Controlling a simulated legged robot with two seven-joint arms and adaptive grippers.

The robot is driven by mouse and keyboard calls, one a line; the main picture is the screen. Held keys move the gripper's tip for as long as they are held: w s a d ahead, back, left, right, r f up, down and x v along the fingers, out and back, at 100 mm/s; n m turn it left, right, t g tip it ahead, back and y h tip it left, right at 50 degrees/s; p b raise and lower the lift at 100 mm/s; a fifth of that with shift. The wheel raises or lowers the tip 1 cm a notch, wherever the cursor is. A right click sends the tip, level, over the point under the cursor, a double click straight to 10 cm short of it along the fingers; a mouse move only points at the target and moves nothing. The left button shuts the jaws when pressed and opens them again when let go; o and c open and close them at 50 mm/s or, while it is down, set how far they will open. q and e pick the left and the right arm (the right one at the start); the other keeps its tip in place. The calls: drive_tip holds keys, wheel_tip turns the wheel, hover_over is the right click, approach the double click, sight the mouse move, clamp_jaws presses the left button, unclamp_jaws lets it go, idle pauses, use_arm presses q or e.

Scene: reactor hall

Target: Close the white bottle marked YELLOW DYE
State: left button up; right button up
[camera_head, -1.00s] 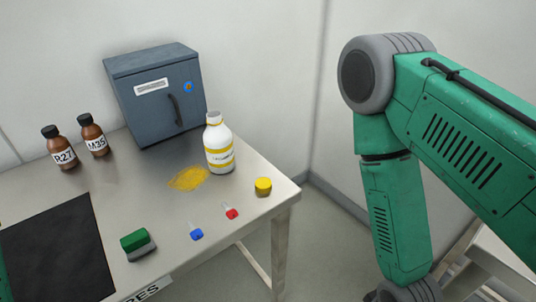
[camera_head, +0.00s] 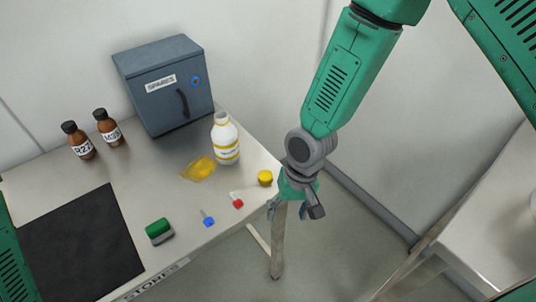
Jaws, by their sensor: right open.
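The white bottle (camera_head: 226,143) with yellow bands stands upright and uncapped near the right edge of the table; its lettering is too small to read. A yellow cap (camera_head: 265,178) lies apart from it on the table near the right corner. Yellow powder or a spill (camera_head: 198,168) lies beside the bottle's base. My right gripper (camera_head: 291,209) points down, open and empty, just right of the table corner and close to the cap. My left gripper is not in view; only a green piece of my left arm shows at the left edge.
A grey cabinet (camera_head: 163,84) stands behind the bottle. Two brown bottles (camera_head: 78,140) (camera_head: 108,128) stand at the back left. Red (camera_head: 238,203) and blue (camera_head: 208,220) keys, a green-and-grey block (camera_head: 159,231) and a black mat (camera_head: 80,245) lie in front. Another table (camera_head: 490,220) is at the right.

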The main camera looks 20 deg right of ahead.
drive_tip(key=shift+m+h, duration=0.4)
drive_tip(key=w+a+r, duration=0.1)
drive_tip(key=w+r, duration=0.1)
drive_tip(key=r, duration=0.1)
drive_tip(key=w+r, duration=0.2)
drive_tip(key=r, duration=0.1)
drive_tip(key=w+a+r, duration=0.1)
drive_tip(key=w+r, duration=0.1)
drive_tip(key=r, duration=0.1)
drive_tip(key=shift+w+a, duration=0.1)
drive_tip(key=shift+a, duration=0.25)
drive_tip(key=w+r+h+p, duration=0.1)
drive_tip(key=w+r, duration=0.3)
drive_tip(key=r, duration=0.3)
drive_tip(key=m, duration=0.1)
hover_over(266, 174)
drive_tip(key=a, duration=0.1)
drive_tip(key=shift+t, duration=0.3)
wheel_tip(266, 174, down, 8)
drive_tip(key=shift+r, duration=0.25)
drive_tip(key=shift+f, duration=0.35)
drive_tip(key=shift+s+d+f, duration=0.1)
drive_tip(key=shift+d+f, duration=0.05)
drive_tip(key=shift+d, duration=0.25)
drive_tip(key=f, duration=0.4)
drive_tip(key=shift+a+f, duration=0.2)
drive_tip(key=shift+f, duration=0.35)
drive_tip(key=shift+d, duration=0.25)
